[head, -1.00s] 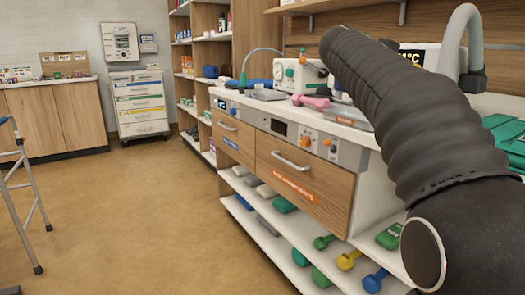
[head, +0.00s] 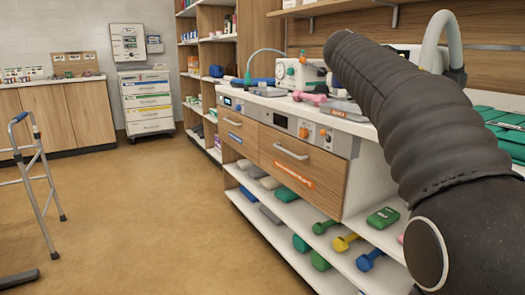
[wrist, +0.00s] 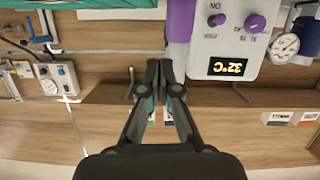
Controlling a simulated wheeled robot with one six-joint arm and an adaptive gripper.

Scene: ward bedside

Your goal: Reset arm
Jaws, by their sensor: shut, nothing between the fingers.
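My gripper (wrist: 165,85) shows in the wrist view, its two dark fingers closed together with nothing between them. It is in front of the wooden wall panel and a shelf edge, and I cannot tell whether it touches either. In the head view my black ribbed arm (head: 405,120) reaches up across the right side, and the gripper is out of that frame. In the wrist view a white device with purple knobs and a display (wrist: 231,67) is above and right of the fingers.
A long counter (head: 385,128) with drawers runs along the right; several dumbbells (head: 345,242) lie on its lower shelf. A walking frame (head: 40,185) stands at the left. A drawer cart (head: 146,102) stands at the back. The brown floor (head: 150,210) between them is clear.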

